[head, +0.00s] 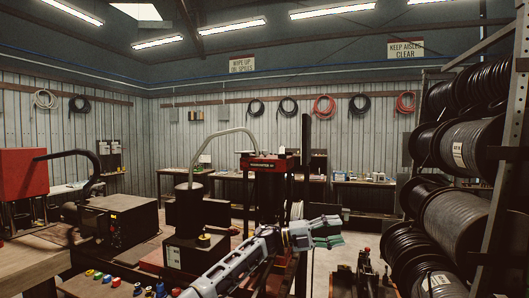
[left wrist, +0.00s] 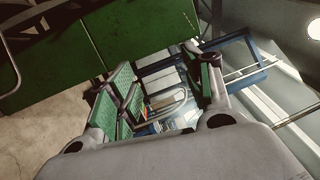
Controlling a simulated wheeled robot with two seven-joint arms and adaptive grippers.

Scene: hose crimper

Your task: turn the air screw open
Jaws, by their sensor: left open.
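My left gripper (head: 327,232) shows in the head view at the lower centre, its arm coming up from the bottom left. It is open, with green finger pads; nothing shows held. In the left wrist view the gripper's fingers (left wrist: 163,88) stand apart, with a bent metal tube and pale slats seen beyond them. The red-topped crimper (head: 268,165) stands just behind the gripper in the head view. A dark pump unit (head: 190,205) with a curved grey hose stands to its left, with a yellow knob (head: 204,240) low on its front. I cannot make out the air screw for certain. My right gripper is not in view.
A rack of black hose reels (head: 460,225) fills the right side. Large green panels (left wrist: 130,35) show in the left wrist view.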

